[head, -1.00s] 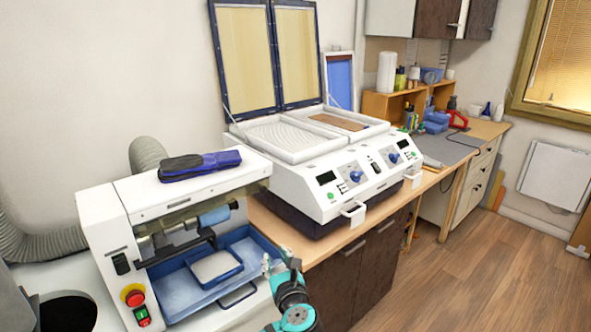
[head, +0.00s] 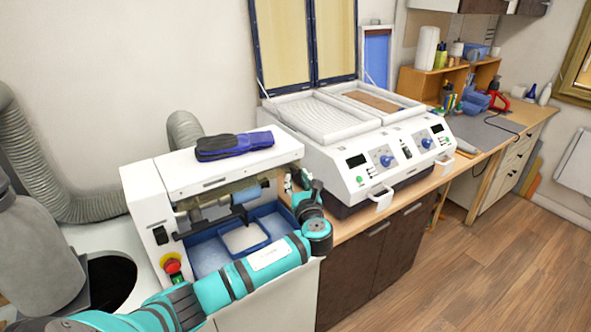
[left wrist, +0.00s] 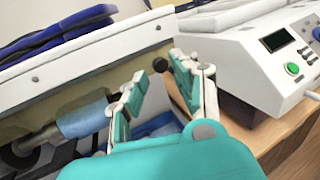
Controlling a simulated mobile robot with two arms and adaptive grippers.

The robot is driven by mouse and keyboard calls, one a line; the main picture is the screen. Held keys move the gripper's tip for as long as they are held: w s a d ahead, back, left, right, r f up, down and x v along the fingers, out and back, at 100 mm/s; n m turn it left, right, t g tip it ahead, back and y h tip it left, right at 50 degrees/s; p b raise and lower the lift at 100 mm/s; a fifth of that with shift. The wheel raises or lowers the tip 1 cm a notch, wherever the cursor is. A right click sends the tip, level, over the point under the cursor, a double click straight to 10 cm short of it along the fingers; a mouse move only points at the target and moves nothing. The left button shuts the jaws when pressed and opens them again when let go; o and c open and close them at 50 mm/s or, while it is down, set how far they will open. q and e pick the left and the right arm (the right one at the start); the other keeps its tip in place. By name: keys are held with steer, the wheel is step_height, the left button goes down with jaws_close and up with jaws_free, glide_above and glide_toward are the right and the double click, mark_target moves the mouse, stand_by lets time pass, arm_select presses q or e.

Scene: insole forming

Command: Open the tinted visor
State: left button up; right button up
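The tinted visor is a see-through olive-yellow panel (left wrist: 75,85) below the white hood of the grinding machine. It also shows as a tan strip in the head view (head: 215,194). A small black knob (left wrist: 160,64) sits near its right end. My left gripper (head: 296,182) is at the machine's front right corner. In the left wrist view its two fingers (left wrist: 158,82) are apart, with the knob between and just beyond their tips. I cannot tell whether either finger touches the knob. My right gripper is not in view.
A blue tray (head: 215,252) lies under the roller (head: 246,194). A blue-and-black item (head: 235,145) rests on the hood. The white double forming press (head: 365,150) stands close to the gripper's right, its lids raised. A red stop button (head: 171,266) is at front left.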

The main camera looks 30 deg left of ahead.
mark_target(294, 172)
arm_select(q)
steer(key=shift+x, duration=1.75)
jaws_close()
